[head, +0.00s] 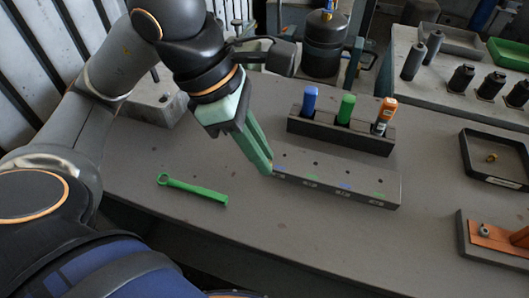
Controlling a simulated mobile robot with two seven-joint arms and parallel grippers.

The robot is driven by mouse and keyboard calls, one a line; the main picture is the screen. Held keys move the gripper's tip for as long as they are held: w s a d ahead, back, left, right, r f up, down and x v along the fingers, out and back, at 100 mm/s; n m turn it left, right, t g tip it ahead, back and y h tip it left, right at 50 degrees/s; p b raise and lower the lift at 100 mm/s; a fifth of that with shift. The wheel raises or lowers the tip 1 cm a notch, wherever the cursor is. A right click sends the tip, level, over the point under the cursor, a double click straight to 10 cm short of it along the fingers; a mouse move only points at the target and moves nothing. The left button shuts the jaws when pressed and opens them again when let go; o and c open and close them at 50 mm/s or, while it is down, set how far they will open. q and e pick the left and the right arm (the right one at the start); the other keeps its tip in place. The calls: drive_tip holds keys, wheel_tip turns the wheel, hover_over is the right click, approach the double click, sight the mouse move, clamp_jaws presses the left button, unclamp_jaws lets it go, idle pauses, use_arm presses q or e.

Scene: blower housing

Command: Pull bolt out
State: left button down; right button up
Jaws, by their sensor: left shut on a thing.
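My left gripper (268,169) reaches down from the upper left, its green fingers closed at the left end of a dark bar (372,192) on the table. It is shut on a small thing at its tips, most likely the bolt. The fingers hide nearly all of it, and I cannot tell whether it still sits in the bar. The bar has several small holes along its top and coloured marks on its front. My right gripper is not in view.
A green wrench (193,189) lies left of the bar. Behind the bar, a dark rack (360,143) holds blue, green and orange-capped bottles. A grey block (158,105) stands at the back left.

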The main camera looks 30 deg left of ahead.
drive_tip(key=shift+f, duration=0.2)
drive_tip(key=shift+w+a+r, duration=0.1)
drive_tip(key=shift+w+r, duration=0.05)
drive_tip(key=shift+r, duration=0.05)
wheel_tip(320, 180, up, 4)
drive_tip(key=p, duration=0.4)
